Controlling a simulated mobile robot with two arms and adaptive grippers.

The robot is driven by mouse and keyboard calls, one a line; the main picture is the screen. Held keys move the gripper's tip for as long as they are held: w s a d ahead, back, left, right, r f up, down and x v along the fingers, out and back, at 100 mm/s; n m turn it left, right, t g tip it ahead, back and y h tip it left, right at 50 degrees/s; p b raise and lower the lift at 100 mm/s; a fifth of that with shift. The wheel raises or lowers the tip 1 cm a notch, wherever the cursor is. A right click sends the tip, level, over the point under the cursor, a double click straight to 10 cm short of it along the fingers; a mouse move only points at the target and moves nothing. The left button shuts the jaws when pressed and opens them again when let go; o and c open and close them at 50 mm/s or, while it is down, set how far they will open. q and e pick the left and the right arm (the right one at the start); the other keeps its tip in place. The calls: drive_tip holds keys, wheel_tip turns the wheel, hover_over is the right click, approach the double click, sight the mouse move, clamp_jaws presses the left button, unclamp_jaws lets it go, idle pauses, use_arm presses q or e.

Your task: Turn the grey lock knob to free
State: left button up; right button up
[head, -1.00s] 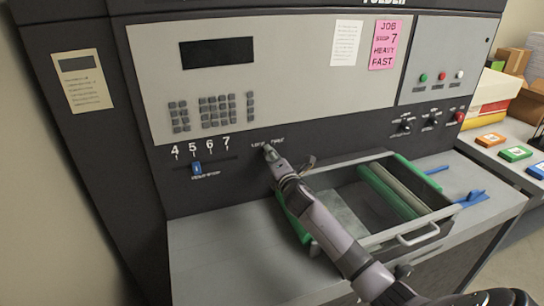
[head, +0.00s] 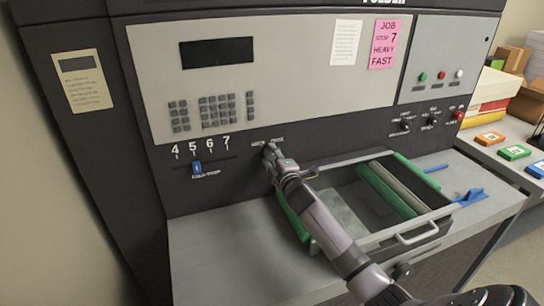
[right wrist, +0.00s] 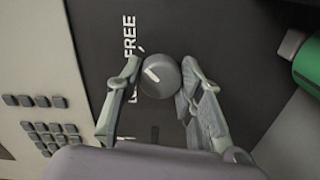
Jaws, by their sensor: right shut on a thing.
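The grey lock knob (right wrist: 162,76) is round, with a short white mark on its face, on the machine's dark front panel. In the right wrist view the mark slants to the upper left, on the side of the printed word FREE (right wrist: 130,35). The LOCK lettering is partly hidden by a finger. My right gripper (right wrist: 163,88) has one finger on each side of the knob and is shut on it. In the head view the right gripper (head: 270,153) reaches the panel below the LOCK and FREE labels and mostly covers the knob. My left gripper is not in view.
A blue slider (head: 197,168) sits under the numbers 4 to 7, left of the knob. An open tray with green rollers (head: 390,190) stands right of my forearm. A keypad (head: 215,110) is above. More small knobs (head: 405,125) are at the right.

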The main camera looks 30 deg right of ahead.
idle(0.3)
drive_tip(key=o, duration=1.2)
drive_tip(key=v, duration=1.2)
drive_tip(key=shift+s+f, duration=0.1)
